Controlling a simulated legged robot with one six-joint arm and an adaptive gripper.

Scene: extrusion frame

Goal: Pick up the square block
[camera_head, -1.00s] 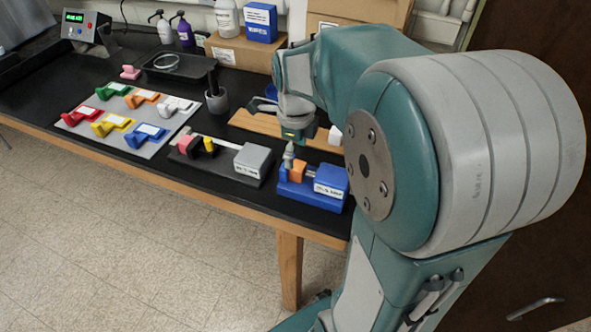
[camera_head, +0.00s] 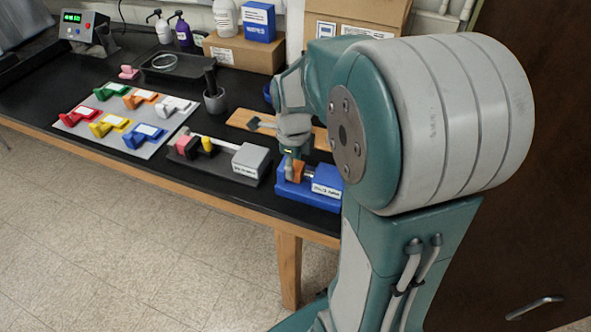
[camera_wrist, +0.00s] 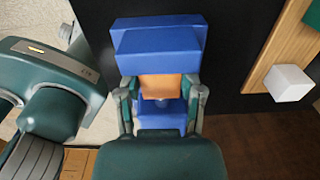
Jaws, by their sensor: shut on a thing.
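An orange square block (camera_head: 298,171) sits in a blue fixture (camera_head: 327,189) near the table's front edge. In the wrist view the orange block (camera_wrist: 161,86) lies between the two fingers of my gripper (camera_wrist: 161,92), with the blue fixture (camera_wrist: 158,42) around it. My gripper (camera_head: 296,163) is shut on the block from above, and the block is still at the fixture. The fingers partly hide the block in the head view. Its underside is hidden.
A grey-ended fixture (camera_head: 250,160) with pink, black and yellow pieces stands left of the blue one. A grey board (camera_head: 100,98) with several coloured pieces is farther left. Black tabletop separates them.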

